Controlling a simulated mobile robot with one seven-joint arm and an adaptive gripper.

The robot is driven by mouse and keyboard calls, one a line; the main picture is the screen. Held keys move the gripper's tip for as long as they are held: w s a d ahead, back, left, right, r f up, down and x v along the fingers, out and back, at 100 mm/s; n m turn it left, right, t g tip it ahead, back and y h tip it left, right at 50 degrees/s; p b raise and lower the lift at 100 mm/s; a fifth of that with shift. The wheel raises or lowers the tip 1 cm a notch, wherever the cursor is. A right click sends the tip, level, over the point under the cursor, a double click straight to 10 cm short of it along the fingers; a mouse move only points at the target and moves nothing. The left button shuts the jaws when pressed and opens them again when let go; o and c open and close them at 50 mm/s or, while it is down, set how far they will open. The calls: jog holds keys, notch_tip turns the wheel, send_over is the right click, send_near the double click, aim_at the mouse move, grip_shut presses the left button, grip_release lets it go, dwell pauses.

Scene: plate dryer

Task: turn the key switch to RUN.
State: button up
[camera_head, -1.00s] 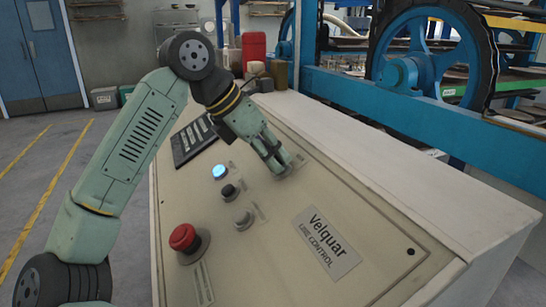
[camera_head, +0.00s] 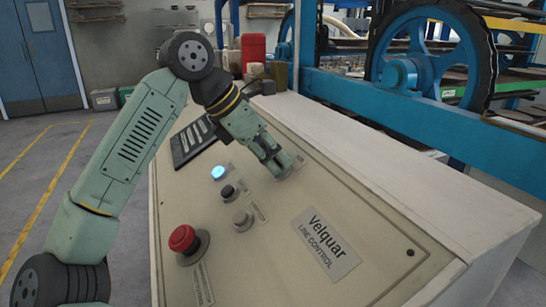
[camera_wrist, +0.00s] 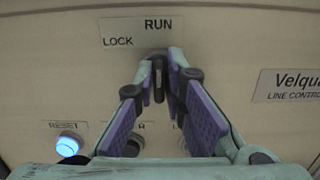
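The key switch (camera_wrist: 158,78) is on the sloped panel under a plate (camera_wrist: 135,32) marked LOCK at left and RUN at the top. In the wrist view its dark key stands about upright, in line with RUN. My gripper (camera_wrist: 159,82) has its fingertips close around the key, one on each side, and looks shut on it. In the head view my gripper (camera_head: 281,168) is down at the far part of the panel and hides the switch.
The control panel (camera_head: 270,255) also carries a lit blue button (camera_head: 218,172), a black button (camera_head: 228,192), a grey button (camera_head: 242,220) and a red emergency knob (camera_head: 183,239). A Velquar nameplate (camera_head: 326,244) is at right. Blue machinery (camera_head: 400,115) stands behind.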

jog(key=o, duration=0.3)
jog(key=shift+d+f, duration=0.1)
jog(key=v, duration=1.2)
dwell(0.3)
